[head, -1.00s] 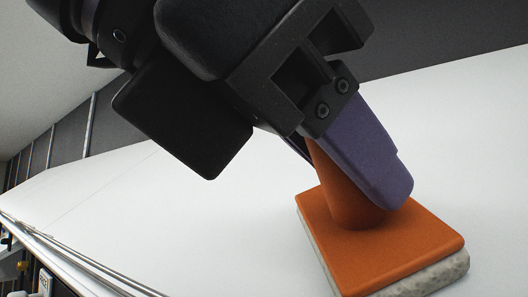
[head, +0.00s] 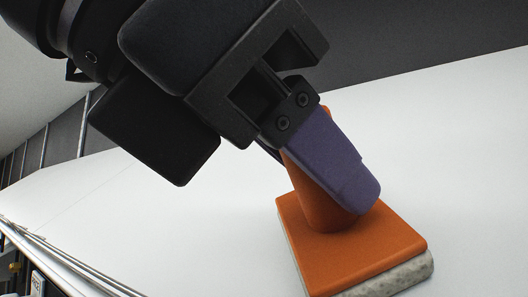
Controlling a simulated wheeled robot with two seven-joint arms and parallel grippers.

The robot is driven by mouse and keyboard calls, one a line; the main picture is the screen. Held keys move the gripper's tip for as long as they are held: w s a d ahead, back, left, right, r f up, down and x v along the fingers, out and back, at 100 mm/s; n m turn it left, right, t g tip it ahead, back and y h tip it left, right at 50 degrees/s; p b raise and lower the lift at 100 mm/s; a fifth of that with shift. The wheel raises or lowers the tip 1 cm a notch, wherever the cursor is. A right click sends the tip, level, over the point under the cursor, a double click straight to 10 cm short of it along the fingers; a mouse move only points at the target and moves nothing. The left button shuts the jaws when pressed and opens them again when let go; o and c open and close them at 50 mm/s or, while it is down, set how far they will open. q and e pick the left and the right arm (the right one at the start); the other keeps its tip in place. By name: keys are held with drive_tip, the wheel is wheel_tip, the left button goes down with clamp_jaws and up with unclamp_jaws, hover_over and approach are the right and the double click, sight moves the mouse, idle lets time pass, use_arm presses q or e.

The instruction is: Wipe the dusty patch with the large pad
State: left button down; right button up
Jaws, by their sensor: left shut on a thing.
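The large pad (head: 365,245) has an orange plate with an upright orange handle and a pale grey speckled underside. It is at the lower right of the head view, its underside on or just above the white surface; I cannot tell which. My left gripper (head: 335,185), with purple fingers, comes in from the upper left and is shut on the handle. The near finger hides part of the handle, and the other finger is mostly hidden. My right gripper is not in view. I cannot make out a dusty patch.
The white surface (head: 170,220) around the pad is clear. Metal rails (head: 60,262) run along its edge at the lower left, with small items beyond them. A dark grey wall (head: 430,50) stands behind.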

use_arm(q)
drive_tip(key=shift+w+a+f, duration=0.1)
drive_tip(key=shift+w+a, duration=1.2)
drive_tip(key=shift+a, duration=0.35)
drive_tip(key=shift+w+a+r, duration=0.1)
drive_tip(key=shift+w+a, duration=1.2)
drive_tip(key=shift+a, duration=0.4)
drive_tip(key=shift+w+a+f, duration=0.1)
drive_tip(key=shift+w+a, duration=1.2)
drive_tip(key=shift+a, duration=0.35)
drive_tip(key=s+r, duration=0.1)
drive_tip(key=s+a+r, duration=0.1)
drive_tip(key=r, duration=0.1)
drive_tip(key=s+a+r, duration=0.1)
drive_tip(key=shift+a+r, duration=0.1)
drive_tip(key=shift+r, duration=0.25)
drive_tip(key=shift+w, duration=0.1)
drive_tip(key=shift+s+a+r, duration=0.3)
drive_tip(key=shift+s+r, duration=0.15)
drive_tip(key=shift+r, duration=0.15)
drive_tip(key=shift+s+a+r, duration=0.3)
drive_tip(key=shift+s+r, duration=0.1)
drive_tip(key=shift+r, duration=0.15)
